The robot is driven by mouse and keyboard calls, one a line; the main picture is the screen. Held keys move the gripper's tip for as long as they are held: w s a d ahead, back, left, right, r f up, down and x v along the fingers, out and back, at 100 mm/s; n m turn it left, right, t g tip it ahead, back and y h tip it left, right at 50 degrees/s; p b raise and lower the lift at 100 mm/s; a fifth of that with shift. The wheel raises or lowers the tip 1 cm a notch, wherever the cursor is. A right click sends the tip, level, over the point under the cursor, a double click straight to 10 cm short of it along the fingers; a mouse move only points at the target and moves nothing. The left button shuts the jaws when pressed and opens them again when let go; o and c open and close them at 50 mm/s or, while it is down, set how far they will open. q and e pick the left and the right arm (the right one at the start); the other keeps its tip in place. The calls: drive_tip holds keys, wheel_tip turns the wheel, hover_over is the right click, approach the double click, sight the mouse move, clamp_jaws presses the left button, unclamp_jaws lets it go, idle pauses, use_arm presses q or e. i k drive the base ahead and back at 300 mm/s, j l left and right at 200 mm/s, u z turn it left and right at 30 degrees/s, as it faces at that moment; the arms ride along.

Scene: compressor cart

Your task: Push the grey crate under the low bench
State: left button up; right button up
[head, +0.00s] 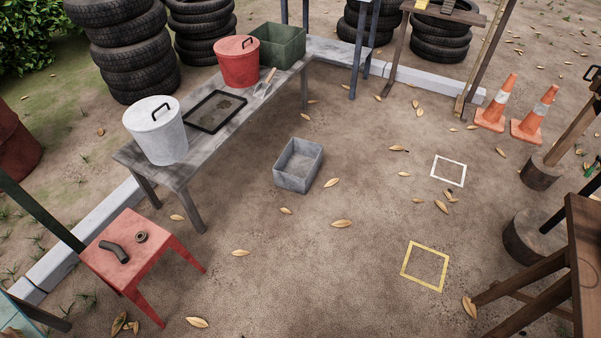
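The grey crate (292,182) is a small open box that looks empty. It stands upright on the dirt ground, out in front of the low bench and to its right, apart from it. The low bench (180,178) is a long grey table on thin legs, running from the lower left to the back. The ground under it looks open, though part of that space is hidden by the bench top. Neither of my grippers shows in the head view.
On the bench are a white lidded bucket (160,137), a black tray (198,122), a red bucket (238,70) and a green bin (279,47). A red stool (125,254) stands front left. Traffic cones (490,112) stand right. Ground around the crate is clear except leaves.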

sight(295, 170)
drive_tip(key=i+l+u, duration=0.1)
drive_tip(key=i+l, duration=0.15)
drive_tip(key=i, duration=0.45)
drive_tip(key=i+l, duration=0.15)
drive_tip(key=i, duration=0.5)
drive_tip(key=j+u, duration=0.05)
